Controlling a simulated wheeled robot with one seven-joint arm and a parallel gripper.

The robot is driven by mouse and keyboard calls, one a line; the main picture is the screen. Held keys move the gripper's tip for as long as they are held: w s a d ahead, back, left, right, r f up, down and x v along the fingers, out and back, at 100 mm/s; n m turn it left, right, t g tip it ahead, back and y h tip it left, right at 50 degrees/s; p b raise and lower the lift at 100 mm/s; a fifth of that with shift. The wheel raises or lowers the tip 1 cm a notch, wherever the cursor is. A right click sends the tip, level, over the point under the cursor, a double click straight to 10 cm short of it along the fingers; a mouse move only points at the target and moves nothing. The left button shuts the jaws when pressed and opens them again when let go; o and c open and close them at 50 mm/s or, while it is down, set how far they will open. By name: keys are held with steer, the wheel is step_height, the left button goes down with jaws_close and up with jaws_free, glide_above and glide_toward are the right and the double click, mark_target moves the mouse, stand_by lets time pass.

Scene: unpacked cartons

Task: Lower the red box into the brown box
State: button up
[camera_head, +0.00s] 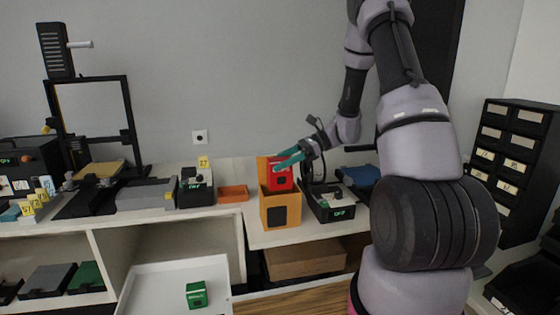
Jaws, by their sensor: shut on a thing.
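The red box (278,181) is at the mouth of an open orange box (267,209) on the right part of the white counter. Its lower part is hidden behind the orange box's front wall, so I cannot tell how deep it sits. My gripper (287,159), with teal fingers, reaches in from the right and is shut on the red box at its top. A brown box (305,261) stands lower down, beneath the counter; its upper part is in shadow and its inside is not clear.
A black device (330,207) stands close right of the orange box. A small low orange tray (233,194) lies to its left. A green box (197,295) sits on a white surface below. Black drawers (512,160) stand at right.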

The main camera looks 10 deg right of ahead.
mark_target(280, 180)
steer(key=shift+f, duration=3.05)
steer(key=o, duration=1.5)
steer(key=shift+r, duration=5.55)
steer(key=shift+s, duration=0.1)
steer(key=s+d+r+n+t+h, duration=0.2)
steer(key=s+r+n+h, duration=0.1)
steer(key=s, duration=0.4)
steer(key=s+d+r+n+t+h, duration=0.1)
steer(key=s+r+n+t+h, duration=0.1)
steer(key=s+r+n+h, duration=0.2)
steer(key=s+d+r+n+t+h, duration=0.2)
steer(key=s+r+n+t+h, duration=0.1)
steer(key=s+r+n, duration=0.4)
steer(key=shift+s+d+r+h, duration=0.15)
steer(key=shift+s+r+h, duration=0.2)
steer(key=shift+s+r, duration=0.6)
steer(key=shift+s+d+r+h, duration=0.15)
steer(key=shift+s+r+h, duration=0.2)
steer(key=shift+s+r, duration=0.55)
